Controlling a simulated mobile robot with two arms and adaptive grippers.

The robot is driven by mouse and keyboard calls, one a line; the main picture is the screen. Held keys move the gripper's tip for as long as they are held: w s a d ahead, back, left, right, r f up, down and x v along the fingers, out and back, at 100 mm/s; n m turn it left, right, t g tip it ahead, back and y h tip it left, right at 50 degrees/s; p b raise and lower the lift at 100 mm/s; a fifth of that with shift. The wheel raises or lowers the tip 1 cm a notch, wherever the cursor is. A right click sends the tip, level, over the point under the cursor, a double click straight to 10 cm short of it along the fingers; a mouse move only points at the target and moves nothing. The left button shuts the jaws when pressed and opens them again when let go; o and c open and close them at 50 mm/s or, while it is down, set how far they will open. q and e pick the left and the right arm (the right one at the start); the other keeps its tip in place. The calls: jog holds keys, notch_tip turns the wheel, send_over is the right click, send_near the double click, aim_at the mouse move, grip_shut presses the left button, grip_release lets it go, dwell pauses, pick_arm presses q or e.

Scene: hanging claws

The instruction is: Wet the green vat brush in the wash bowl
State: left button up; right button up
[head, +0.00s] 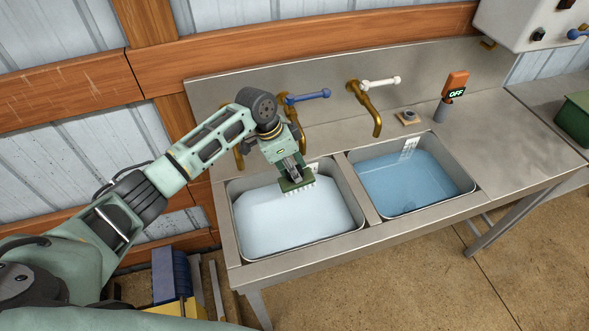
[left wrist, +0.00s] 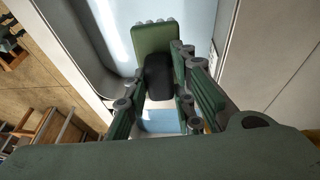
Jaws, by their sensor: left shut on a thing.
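My left gripper (head: 290,169) is shut on the green vat brush (head: 296,185), which has a green block and a row of white bristles. The brush is over the left sink basin (head: 240,245), near its back edge, with bristles pointing down. I cannot tell whether the bristles touch the pale liquid. In the left wrist view, the brush's green block (left wrist: 152,39) and black grip lie between the fingers (left wrist: 163,85). The right basin (head: 448,164) holds bluer water. Each basin has a small label too small to read, so I cannot tell which is the wash bowl. My right gripper is out of view.
A blue-handled tap (head: 305,97) and a white-handled tap (head: 380,84) stand behind the basins. An orange device reading OFF (head: 456,85) stands at the back right of the steel counter. A green bin (head: 574,121) is at the far right. The right counter is mostly clear.

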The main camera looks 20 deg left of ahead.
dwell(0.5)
pick_arm(q)
notch_tip(320, 180, up, 5)
jog(key=p, duration=0.5)
